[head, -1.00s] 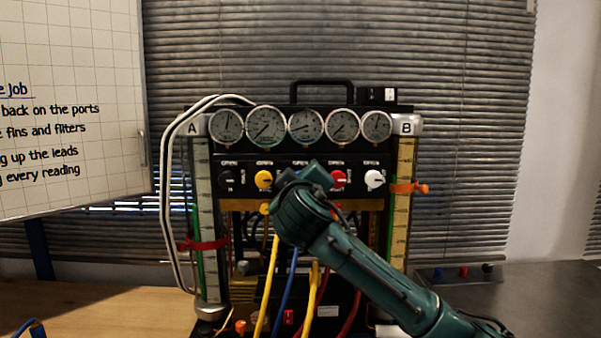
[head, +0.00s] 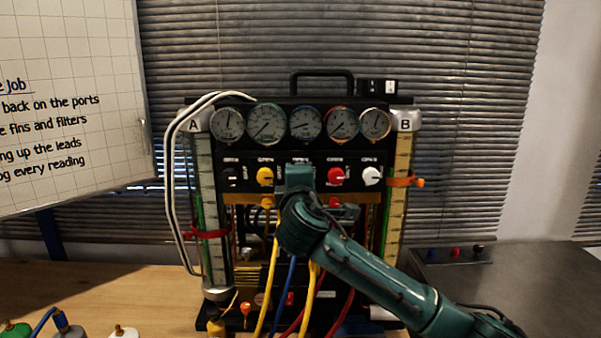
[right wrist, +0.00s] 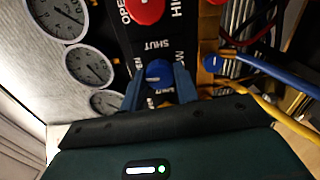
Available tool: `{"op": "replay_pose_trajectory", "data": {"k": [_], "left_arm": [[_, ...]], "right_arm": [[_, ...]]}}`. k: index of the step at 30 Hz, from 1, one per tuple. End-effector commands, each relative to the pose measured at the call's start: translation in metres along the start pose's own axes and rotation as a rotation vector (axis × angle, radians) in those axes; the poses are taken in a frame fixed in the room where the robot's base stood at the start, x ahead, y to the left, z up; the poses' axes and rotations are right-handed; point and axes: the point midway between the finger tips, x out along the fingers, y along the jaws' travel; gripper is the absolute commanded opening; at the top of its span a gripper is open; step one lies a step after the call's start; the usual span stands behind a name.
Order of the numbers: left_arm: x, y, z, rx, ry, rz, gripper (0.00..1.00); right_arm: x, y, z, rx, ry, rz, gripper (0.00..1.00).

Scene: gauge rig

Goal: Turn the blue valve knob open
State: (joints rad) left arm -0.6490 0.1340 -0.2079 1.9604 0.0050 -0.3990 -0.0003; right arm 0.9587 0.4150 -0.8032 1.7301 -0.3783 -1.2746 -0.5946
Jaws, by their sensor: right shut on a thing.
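The blue valve knob (right wrist: 158,72) sits on the black valve panel (right wrist: 185,20) in the right wrist view. My right gripper (right wrist: 159,84) is shut on it, one finger on each side. A small pale mark shows on the knob's face; its exact angle is hard to tell. In the head view my right gripper (head: 297,178) is at the middle of the knob row and hides the blue knob. The yellow knob (head: 265,176) is to its left, the red knob (head: 336,176) and white knob (head: 371,176) to its right. My left gripper is not in view.
A row of gauges (head: 266,124) stands above the knobs. Blue hose (head: 287,285) and yellow hose (head: 268,285) hang below them. Tubes A (head: 208,210) and B (head: 397,200) flank the panel. Several small items, including a grey one (head: 68,328), lie at the table's front left.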

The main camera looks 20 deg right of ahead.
Motion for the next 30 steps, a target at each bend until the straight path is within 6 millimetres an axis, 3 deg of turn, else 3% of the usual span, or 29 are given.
{"op": "replay_pose_trajectory", "data": {"k": [9,23,24,30], "left_arm": [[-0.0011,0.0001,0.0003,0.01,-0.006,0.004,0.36],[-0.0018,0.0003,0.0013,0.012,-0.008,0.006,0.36],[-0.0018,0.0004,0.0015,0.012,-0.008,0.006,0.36],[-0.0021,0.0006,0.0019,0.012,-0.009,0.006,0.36]], "right_arm": [[-0.0001,-0.0012,-0.0006,-0.094,0.002,-0.002,0.08],[-0.0001,-0.0016,-0.0006,-0.106,0.001,-0.002,0.08],[-0.0002,-0.0016,-0.0006,-0.106,0.001,-0.002,0.32],[-0.0001,-0.001,-0.0004,-0.105,0.001,-0.001,0.48]]}}
